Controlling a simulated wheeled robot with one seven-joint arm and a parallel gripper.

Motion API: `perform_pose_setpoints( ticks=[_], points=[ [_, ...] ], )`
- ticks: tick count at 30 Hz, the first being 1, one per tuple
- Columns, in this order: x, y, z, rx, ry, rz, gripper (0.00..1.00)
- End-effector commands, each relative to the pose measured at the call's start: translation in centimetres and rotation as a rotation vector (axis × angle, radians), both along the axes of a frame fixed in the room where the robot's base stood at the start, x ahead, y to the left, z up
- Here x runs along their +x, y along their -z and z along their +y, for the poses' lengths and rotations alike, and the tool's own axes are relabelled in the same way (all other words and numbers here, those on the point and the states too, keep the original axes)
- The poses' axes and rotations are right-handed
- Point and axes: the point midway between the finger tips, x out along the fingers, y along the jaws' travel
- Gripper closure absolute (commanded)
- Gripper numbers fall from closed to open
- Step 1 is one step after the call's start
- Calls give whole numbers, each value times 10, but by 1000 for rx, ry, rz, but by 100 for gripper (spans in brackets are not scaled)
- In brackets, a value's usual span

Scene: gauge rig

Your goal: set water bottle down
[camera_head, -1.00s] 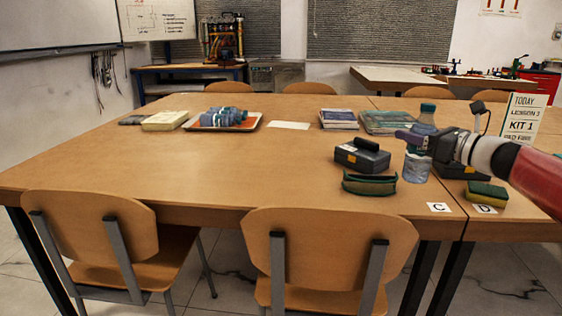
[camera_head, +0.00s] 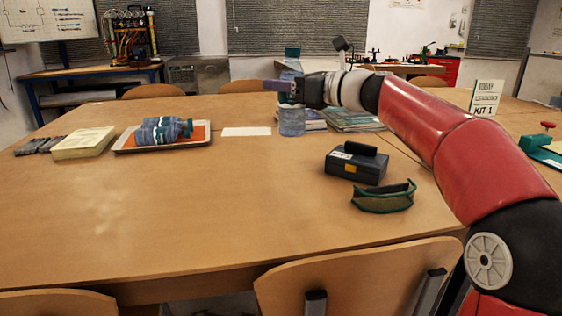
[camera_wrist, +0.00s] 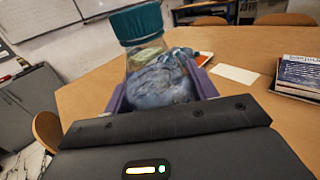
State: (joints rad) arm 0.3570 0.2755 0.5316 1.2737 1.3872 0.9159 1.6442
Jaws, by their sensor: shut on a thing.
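The water bottle (camera_head: 291,122) is clear with a teal cap (camera_head: 292,53). My gripper (camera_head: 284,88) is shut around its upper body, and the bottle is upright in the head view. In the wrist view the bottle (camera_wrist: 160,78) stands between the purple fingers of my gripper (camera_wrist: 162,92), its cap towards the top of the picture. The fingers and hand hide part of it. The bottle appears over the wooden table (camera_head: 200,220); I cannot tell whether its base touches the top.
The table's front middle is clear.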

Motion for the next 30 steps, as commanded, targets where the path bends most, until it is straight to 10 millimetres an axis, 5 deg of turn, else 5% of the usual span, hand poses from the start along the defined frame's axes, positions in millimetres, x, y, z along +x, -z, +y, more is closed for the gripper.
perform_pose_setpoints(
  ticks=[9, 24, 30],
  points=[
    [0, 83, 0, 0, 1, 1, 81],
    [0, 142, 0, 2, 0, -1, 81],
    [0, 145, 0, 1, 0, -3, 81]
  ],
)
